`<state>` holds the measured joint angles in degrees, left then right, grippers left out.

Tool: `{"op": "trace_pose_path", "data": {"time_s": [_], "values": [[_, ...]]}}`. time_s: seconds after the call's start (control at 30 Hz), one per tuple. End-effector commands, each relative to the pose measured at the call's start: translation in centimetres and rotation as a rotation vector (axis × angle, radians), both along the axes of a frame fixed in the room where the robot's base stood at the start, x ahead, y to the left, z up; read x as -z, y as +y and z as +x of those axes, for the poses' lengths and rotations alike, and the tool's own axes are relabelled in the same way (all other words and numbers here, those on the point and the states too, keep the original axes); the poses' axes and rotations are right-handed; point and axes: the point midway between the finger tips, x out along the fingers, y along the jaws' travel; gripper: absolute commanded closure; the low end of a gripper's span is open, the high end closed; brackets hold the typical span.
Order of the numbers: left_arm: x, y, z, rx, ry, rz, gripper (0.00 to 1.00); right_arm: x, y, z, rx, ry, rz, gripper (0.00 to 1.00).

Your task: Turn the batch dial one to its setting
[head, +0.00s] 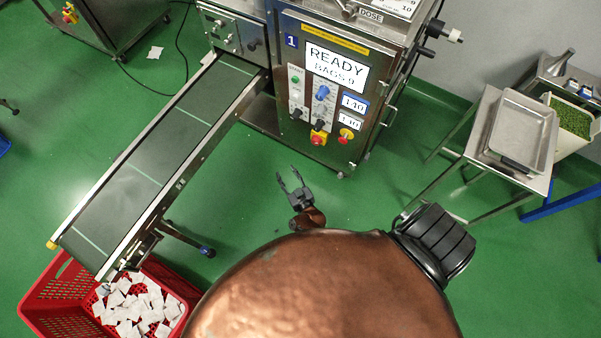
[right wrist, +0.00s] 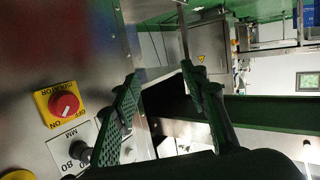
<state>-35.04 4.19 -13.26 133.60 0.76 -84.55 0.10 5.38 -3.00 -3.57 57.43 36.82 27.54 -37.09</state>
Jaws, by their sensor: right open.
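The packing machine (head: 370,128) is marked 1. My right gripper (head: 289,176) is open and empty, in front of and below the panel, apart from the knobs. Its spread fingers also show in the right wrist view (right wrist: 160,72). My left gripper is not in view.
A conveyor (head: 140,165) runs down left to a red crate (head: 60,290) of teabags. The right wrist view shows a red switch (right wrist: 65,105) and black knob (right wrist: 80,152). A table with a tray (head: 520,130) is right.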

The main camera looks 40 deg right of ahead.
Motion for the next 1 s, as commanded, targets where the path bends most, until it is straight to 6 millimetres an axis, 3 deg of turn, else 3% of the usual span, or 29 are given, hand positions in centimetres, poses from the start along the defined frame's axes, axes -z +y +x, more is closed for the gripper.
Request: {"op": "trace_pose_path", "data": {"time_s": [0.53,0.73,1.0], "values": [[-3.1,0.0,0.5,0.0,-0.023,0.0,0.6,5.3,0.7,-7.9,-0.118,0.23,0.027,0.6],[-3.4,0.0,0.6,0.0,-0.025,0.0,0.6,6.2,0.8,-9.3,-0.133,0.269,0.033,0.6],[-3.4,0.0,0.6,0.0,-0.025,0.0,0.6,6.5,0.8,-9.6,-0.136,0.276,0.033,0.6]]}}
